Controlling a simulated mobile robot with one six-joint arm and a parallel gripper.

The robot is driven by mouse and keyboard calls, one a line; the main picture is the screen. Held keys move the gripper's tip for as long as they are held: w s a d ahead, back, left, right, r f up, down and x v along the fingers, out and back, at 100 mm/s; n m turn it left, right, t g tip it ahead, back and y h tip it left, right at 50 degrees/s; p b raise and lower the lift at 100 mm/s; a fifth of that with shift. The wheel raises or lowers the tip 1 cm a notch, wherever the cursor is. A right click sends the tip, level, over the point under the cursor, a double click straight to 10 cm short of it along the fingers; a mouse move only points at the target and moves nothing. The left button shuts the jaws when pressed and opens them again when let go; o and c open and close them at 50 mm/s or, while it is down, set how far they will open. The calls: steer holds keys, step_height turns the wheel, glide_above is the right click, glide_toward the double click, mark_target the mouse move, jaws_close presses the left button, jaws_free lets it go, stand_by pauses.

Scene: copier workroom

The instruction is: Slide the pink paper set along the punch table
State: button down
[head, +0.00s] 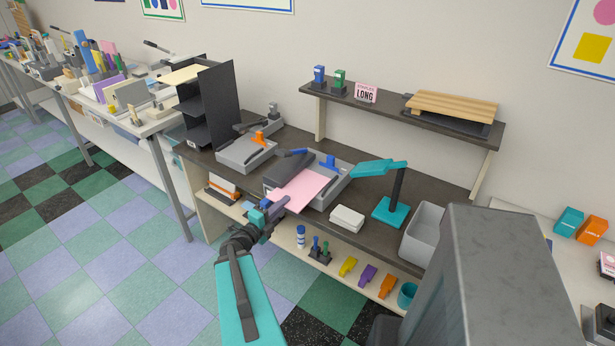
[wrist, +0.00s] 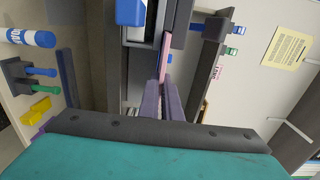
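The pink paper set (head: 303,190) is a flat sheet-like stack at the front edge of the dark punch table (head: 365,231). Its far side lies at a dark grey punch (head: 285,171). My gripper (head: 277,203) is at its near left corner, at the table's front edge. In the wrist view the set shows edge-on as a thin pink strip (wrist: 165,55). The two purple fingers of my gripper (wrist: 161,88) are close together with the strip's near end between their tips. Part of the set's edge is hidden by the fingers.
A grey tray with a blue-handled tool (head: 329,162) stands just behind the set. A black shelf rack (head: 218,105) stands at the left end.

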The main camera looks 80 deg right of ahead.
steer(key=shift+x, duration=0.8)
steer(key=shift+f+b, duration=0.1)
steer(key=shift+b, duration=0.5)
steer(key=c, duration=1.6)
jaws_free()
steer(key=shift+o, duration=0.2)
steer(key=shift+a, duration=0.1)
